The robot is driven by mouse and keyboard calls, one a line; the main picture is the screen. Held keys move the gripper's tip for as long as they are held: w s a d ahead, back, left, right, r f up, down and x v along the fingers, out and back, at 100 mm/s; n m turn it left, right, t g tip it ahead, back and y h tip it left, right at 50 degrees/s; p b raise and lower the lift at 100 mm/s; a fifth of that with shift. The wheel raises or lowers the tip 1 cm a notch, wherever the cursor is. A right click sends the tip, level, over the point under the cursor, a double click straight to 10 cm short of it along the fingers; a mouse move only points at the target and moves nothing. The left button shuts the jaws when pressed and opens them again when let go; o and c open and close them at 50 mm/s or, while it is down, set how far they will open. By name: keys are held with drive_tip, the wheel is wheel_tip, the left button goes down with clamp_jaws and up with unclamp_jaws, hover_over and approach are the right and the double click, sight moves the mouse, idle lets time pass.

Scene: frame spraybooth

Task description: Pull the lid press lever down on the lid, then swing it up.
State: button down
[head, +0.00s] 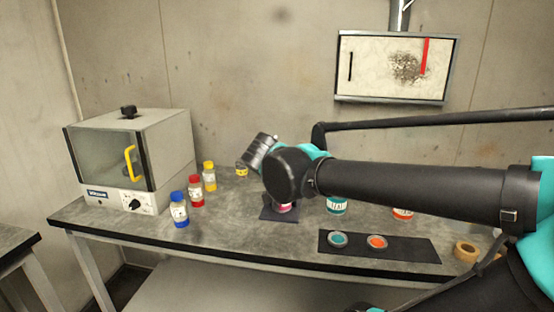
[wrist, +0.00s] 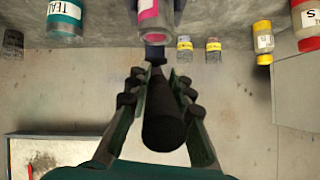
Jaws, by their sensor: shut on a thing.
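The lid press has a dark base (head: 268,213) on the bench, and a tin with a pink label (head: 285,207) stands on it, mostly hidden behind my arm. The tin also shows at the top of the wrist view (wrist: 150,22). The black lever handle (wrist: 163,125) runs from the press toward the wrist camera. My gripper (wrist: 162,95) is shut on the handle, one finger on each side. In the head view my arm hides the gripper, the lever and the tin's top. The lever's exact angle and its contact with the lid cannot be told.
A teal tin (head: 337,206) and an orange tin (head: 403,214) stand right of the press. A dark mat (head: 415,250) with two round lids lies in front. Blue (head: 179,210), red (head: 196,191) and yellow (head: 209,177) bottles stand left, beside a glass-fronted oven (head: 135,165).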

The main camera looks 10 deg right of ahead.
drive_tip(key=shift+s+a+f+t+h, duration=0.1)
drive_tip(key=shift+s+f+t+h, duration=0.1)
drive_tip(key=shift+f+t, duration=0.45)
drive_tip(key=shift+s+a+f+t+h, duration=0.1)
drive_tip(key=shift+s+f+t, duration=0.1)
drive_tip(key=shift+f, duration=0.9)
drive_tip(key=shift+s+f+t+h, duration=0.15)
drive_tip(key=shift+f+t, duration=0.3)
drive_tip(key=shift+f, duration=0.4)
drive_tip(key=c, duration=1.3)
unclamp_jaws()
drive_tip(key=shift+s, duration=0.1)
drive_tip(key=shift+v, duration=5.9)
